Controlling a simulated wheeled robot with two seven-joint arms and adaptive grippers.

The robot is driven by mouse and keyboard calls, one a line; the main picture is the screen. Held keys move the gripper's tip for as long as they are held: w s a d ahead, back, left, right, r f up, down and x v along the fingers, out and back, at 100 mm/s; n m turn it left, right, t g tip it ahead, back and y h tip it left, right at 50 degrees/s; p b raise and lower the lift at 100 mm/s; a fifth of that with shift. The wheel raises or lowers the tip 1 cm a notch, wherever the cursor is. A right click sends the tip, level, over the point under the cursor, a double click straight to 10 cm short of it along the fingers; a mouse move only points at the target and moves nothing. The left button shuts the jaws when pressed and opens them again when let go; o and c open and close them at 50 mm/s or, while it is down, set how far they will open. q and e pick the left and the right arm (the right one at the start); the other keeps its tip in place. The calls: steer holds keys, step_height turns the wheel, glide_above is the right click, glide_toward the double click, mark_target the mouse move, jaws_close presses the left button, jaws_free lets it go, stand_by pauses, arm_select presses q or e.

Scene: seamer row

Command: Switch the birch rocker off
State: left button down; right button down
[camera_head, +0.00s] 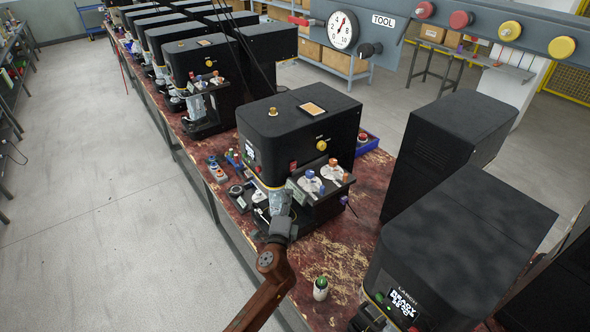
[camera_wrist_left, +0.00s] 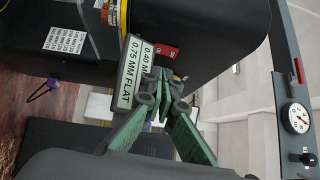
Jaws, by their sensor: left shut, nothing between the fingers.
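A red rocker (camera_head: 293,165) shows on the front of the middle black machine (camera_head: 300,125), above its dark shelf. I take it for the birch rocker, though I cannot read a birch label. A red rocker with small pale marks also shows in the left wrist view (camera_wrist_left: 166,52); which way it is pressed I cannot tell. My left gripper (camera_head: 280,200) is at the machine's front, left of and below the rocker. In the left wrist view its green fingers (camera_wrist_left: 159,88) are together and empty, a little below the rocker in the picture. Contact is not visible. My right gripper is out of view.
A plate marked 0.75 MM FLAT (camera_wrist_left: 129,73) stands close beside the fingers. The shelf carries blue-topped and red-topped parts (camera_head: 312,183). A green-topped bottle (camera_head: 320,288) stands on the worn red bench (camera_head: 330,245). A larch machine (camera_head: 455,245) is at the right.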

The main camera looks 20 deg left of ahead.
mark_target(293, 167)
arm_select(q)
steer(key=shift+w+d+r, duration=0.1)
steer(key=shift+d+r, duration=0.2)
steer(key=shift+r, duration=0.5)
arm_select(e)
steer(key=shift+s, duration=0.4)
arm_select(q)
steer(key=w, duration=0.6)
steer(key=w+a, duration=0.1)
steer(key=w, duration=0.3)
steer(key=shift+a+r, duration=0.1)
steer(key=shift+r, duration=0.3)
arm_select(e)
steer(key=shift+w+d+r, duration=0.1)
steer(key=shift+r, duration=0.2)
